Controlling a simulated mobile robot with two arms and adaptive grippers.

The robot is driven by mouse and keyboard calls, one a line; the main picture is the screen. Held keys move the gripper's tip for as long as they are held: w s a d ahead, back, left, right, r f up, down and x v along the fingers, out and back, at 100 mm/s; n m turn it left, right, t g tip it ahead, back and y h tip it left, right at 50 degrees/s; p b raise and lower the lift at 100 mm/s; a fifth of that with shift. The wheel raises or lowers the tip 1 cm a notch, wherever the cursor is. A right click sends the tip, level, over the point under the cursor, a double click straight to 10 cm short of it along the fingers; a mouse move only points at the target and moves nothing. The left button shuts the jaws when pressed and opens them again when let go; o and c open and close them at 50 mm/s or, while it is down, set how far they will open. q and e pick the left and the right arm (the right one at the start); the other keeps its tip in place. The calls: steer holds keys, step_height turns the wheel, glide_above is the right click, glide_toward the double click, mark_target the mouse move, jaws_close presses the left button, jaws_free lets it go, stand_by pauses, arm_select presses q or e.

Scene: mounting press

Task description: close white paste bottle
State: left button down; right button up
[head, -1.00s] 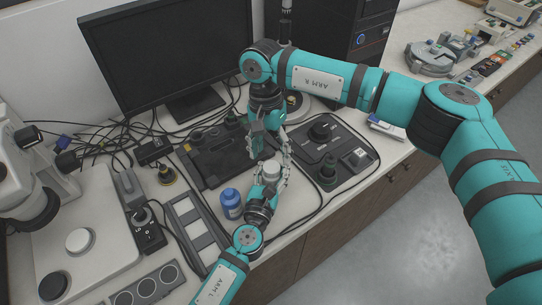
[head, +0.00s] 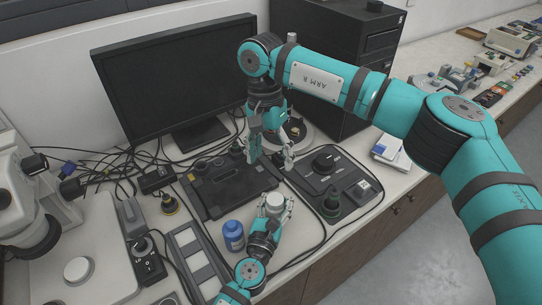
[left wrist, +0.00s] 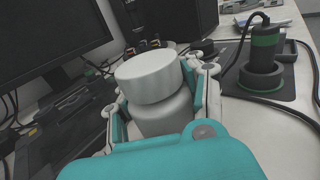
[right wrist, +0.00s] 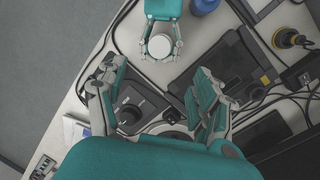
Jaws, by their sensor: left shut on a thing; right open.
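The white paste bottle (head: 275,201) stands upright in my left gripper (head: 278,208). In the left wrist view its wide white lid (left wrist: 150,78) sits on top of the white body (left wrist: 166,115), and the fingers are shut around the body. I cannot tell how tight the lid is. The bottle's round white top also shows in the right wrist view (right wrist: 159,46), between the left fingers. My right gripper (head: 271,155) is open and empty, behind the bottle and apart from it; its spread fingers also show in the right wrist view (right wrist: 157,80).
A blue bottle (head: 233,236) stands left of my left gripper. A black device with a knob (head: 326,162) and a dark green-banded jar-like part (head: 331,203) lie to the right. A black tray-like unit (head: 225,185), a monitor (head: 175,75) and loose cables are behind.

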mark_target(275, 198)
steer(key=f, duration=0.4)
steer(key=s+f, duration=0.1)
steer(key=f, duration=0.3)
steer(key=d+f, duration=0.1)
steer(key=f, duration=0.2)
steer(key=shift+s+f, duration=0.4)
steer(key=c, duration=1.3)
steer(key=o, duration=1.2)
steer(key=shift+r, duration=0.1)
steer(key=shift+r, duration=2.25)
steer(key=shift+o, duration=0.3)
